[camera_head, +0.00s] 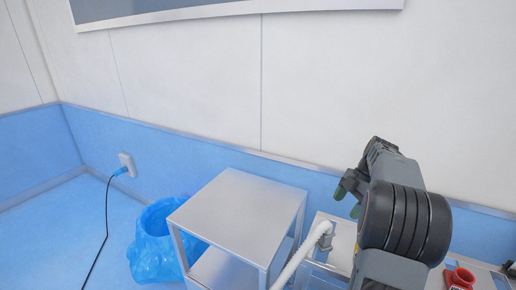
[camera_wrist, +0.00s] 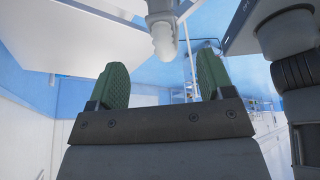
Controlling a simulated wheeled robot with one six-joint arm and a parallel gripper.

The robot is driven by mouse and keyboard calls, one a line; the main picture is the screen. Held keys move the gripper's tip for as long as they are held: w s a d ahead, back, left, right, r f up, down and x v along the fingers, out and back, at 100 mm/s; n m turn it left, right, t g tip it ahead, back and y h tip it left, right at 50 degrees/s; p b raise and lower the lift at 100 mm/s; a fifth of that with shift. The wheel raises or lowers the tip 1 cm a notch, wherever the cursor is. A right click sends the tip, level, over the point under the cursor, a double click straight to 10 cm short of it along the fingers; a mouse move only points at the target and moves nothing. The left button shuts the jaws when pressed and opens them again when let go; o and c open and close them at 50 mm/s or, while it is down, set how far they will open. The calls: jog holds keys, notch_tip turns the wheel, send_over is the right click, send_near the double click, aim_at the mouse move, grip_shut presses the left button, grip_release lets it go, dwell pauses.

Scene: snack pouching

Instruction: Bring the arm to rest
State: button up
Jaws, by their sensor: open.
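My arm rises at the right of the head view, with my gripper (camera_head: 348,198) at its far end, pointing left and down. The fingers have green pads. In the wrist view my gripper (camera_wrist: 163,85) shows its two green-padded fingers spread well apart, with nothing held between them. A pale rounded nozzle-like end (camera_wrist: 164,42) shows beyond the gap between the fingers. I cannot tell how far away it is.
A metal stand (camera_head: 240,215) with a lower shelf is left of my arm. A blue-lined bin (camera_head: 155,240) stands beside it. A white hose (camera_head: 300,255) runs by a bench. A red object (camera_head: 460,278) is at lower right. A black cable (camera_head: 99,235) lies on the floor.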

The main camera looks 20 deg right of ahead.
jog(key=s+a+m+t+h+p, duration=0.1)
jog(key=s+a+m, duration=0.2)
jog(key=a+m, duration=0.3)
jog(key=s+a+r+m+t+h+p, duration=0.1)
jog(key=s+a+m, duration=0.3)
jog(key=a, duration=0.7)
jog(key=s+a+m+t+h+p, duration=0.1)
jog(key=s+a+m, duration=0.3)
jog(key=a+m, duration=0.4)
jog(key=shift+s+a+r+t+h+p, duration=0.2)
jog(key=shift+t+h+p, duration=0.1)
jog(key=shift+h+p, duration=0.45)
